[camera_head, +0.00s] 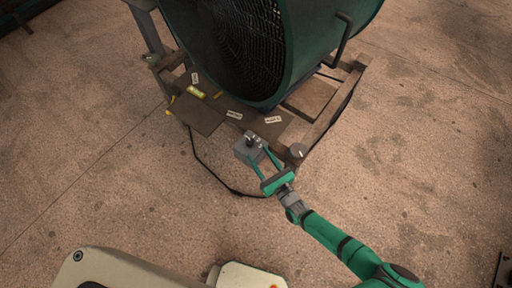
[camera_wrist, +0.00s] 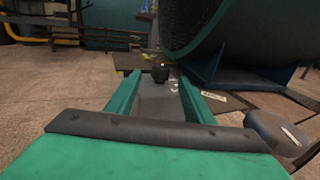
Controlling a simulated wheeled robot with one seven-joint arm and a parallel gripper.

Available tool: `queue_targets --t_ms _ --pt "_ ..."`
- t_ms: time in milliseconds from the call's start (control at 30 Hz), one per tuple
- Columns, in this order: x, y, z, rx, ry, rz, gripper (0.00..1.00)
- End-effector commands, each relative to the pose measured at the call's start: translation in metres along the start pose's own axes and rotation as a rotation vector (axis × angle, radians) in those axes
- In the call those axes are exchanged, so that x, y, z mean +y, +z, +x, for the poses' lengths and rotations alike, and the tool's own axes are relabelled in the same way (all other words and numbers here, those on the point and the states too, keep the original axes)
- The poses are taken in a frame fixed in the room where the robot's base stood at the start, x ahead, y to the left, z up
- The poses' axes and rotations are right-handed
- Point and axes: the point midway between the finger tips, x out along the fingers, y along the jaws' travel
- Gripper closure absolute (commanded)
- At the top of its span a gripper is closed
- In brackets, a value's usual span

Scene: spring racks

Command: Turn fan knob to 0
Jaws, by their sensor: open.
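The large dark green fan (camera_head: 225,45) stands on a wooden frame in the head view, and its drum also fills the upper right of the wrist view (camera_wrist: 240,35). A grey control box (camera_head: 243,152) sits at the frame's front edge with a small dark knob (camera_head: 251,138) on it. In the wrist view the dark knob (camera_wrist: 160,73) stands between and beyond the finger ends, above the grey box top (camera_wrist: 158,100). My green gripper (camera_head: 262,158) is open, its fingers on either side of the box. I cannot tell whether they touch it. The knob's setting is not readable.
A second round grey knob-like part (camera_head: 298,151) with a white mark sits right of my gripper. Small white labels (camera_head: 234,114) and a yellow-green item (camera_head: 195,92) lie on the frame. A black cable (camera_head: 215,180) loops on the floor.

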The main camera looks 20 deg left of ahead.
Motion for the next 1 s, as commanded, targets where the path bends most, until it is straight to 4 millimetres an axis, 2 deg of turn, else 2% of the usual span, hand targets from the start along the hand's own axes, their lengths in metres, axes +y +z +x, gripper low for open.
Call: queue_targets --t_ms 100,267,867,1000 --pt "-0.003 0.0 -0.018 0.002 -0.005 -0.001 0.52" --pt "-0.004 0.0 -0.029 0.002 -0.01 -0.001 0.52" --pt "-0.004 0.0 -0.03 0.001 -0.01 0.0 0.52" --pt "-0.013 -0.002 -0.041 0.016 -0.049 0.035 0.52"
